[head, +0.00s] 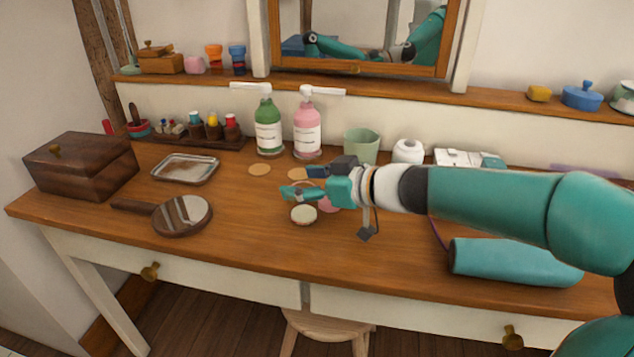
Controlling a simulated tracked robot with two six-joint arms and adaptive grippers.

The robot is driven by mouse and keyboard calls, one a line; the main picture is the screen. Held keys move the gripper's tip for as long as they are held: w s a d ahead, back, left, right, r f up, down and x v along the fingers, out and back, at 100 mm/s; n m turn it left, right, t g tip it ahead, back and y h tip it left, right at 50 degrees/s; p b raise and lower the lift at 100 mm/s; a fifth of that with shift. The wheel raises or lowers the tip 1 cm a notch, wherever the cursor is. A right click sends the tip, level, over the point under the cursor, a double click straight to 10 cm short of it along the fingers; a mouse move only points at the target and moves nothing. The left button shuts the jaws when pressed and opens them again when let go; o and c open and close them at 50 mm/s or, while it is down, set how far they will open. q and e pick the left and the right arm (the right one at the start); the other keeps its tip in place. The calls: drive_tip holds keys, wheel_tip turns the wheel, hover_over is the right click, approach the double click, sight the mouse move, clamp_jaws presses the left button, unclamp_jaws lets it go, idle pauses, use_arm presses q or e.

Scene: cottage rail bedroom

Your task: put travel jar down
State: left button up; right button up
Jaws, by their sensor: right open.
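My right gripper (302,182) reaches in from the right, low over the middle of the wooden dressing table (250,240). Its fingers are spread apart, pointing left. A small round jar with a pale lid (303,215) stands upright on the table just in front of the fingers, apart from them in the picture. It may be the travel jar; I cannot tell for sure. A small pink round thing (329,205) beside it is partly hidden by the gripper. A pale round edge shows between the fingers, too covered to identify. My left gripper is not in view.
Green (268,130) and pink (307,133) pump bottles, a green cup (361,147) and a white jar (408,151) stand behind. A hand mirror (182,215), metal tray (185,168) and wooden box (80,165) are left. A teal roll (515,262) lies right. The front middle is clear.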

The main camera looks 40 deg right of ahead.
drive_tip(key=p+v, duration=0.4)
drive_tip(key=v, duration=0.8)
drive_tip(key=shift+r, duration=0.15)
